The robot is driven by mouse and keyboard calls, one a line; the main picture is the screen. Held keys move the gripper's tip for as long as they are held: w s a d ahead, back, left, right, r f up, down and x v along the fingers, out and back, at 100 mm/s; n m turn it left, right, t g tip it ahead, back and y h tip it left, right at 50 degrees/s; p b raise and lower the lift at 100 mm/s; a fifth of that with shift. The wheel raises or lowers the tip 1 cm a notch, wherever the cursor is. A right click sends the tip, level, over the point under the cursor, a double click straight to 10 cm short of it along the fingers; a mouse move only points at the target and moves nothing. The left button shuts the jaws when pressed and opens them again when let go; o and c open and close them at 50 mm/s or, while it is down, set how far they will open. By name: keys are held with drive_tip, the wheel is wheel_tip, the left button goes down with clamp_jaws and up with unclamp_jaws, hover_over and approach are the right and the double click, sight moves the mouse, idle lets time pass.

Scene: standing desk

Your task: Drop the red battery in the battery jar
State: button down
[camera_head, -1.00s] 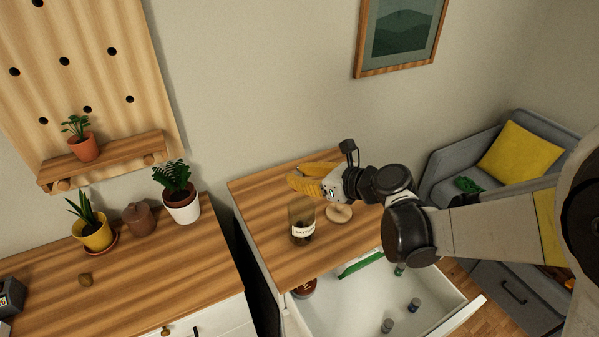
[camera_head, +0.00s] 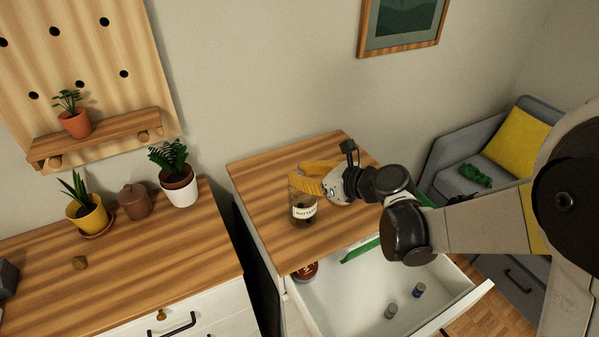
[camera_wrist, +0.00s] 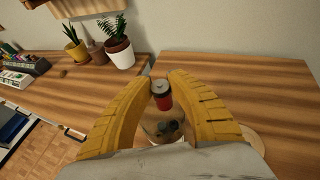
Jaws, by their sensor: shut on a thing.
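The battery jar (camera_head: 304,212) is a clear jar with a white label, standing on the wooden desk top. In the wrist view its open mouth (camera_wrist: 150,131) shows dark batteries inside. My gripper (camera_head: 299,176) has yellow fingers and is over the jar; its tips also show in the wrist view (camera_wrist: 163,86). It is shut on the red battery (camera_wrist: 164,102), which has a dark and silver top. The battery hangs upright between the fingertips, above the jar's opening. In the head view the battery is hidden by the fingers.
A round wooden lid (camera_wrist: 249,138) lies on the desk beside the jar. An open white drawer (camera_head: 345,290) below holds batteries (camera_head: 391,311) and a green item (camera_head: 360,250). Potted plants (camera_head: 180,188) stand on the left cabinet. The desk top behind the jar is clear.

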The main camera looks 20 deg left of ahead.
drive_tip(key=c, duration=1.2)
unclamp_jaws()
drive_tip(key=s+d+r+n+t+h, duration=0.1)
drive_tip(key=s+d+n+h, duration=0.3)
drive_tip(key=d, duration=1)
drive_tip(key=s+d+r+n+t+h, duration=0.1)
drive_tip(key=s+d+r+n+h, duration=0.1)
drive_tip(key=s+d+n+h, duration=0.2)
drive_tip(key=s+d+r+n+t+h, duration=0.1)
drive_tip(key=s+d+n+h, duration=0.3)
drive_tip(key=d, duration=2.1)
drive_tip(key=shift+s+d+r+n+t+h, duration=0.15)
drive_tip(key=shift+s+n, duration=0.6)
drive_tip(key=shift+n, duration=0.8)
drive_tip(key=shift+s+a+r+n+t+h, duration=0.15)
drive_tip(key=shift+s+n, duration=0.55)
drive_tip(key=shift+n, duration=0.8)
drive_tip(key=shift+s+d+r+n+h, duration=0.15)
drive_tip(key=shift+s+n, duration=0.6)
drive_tip(key=shift+n, duration=0.8)
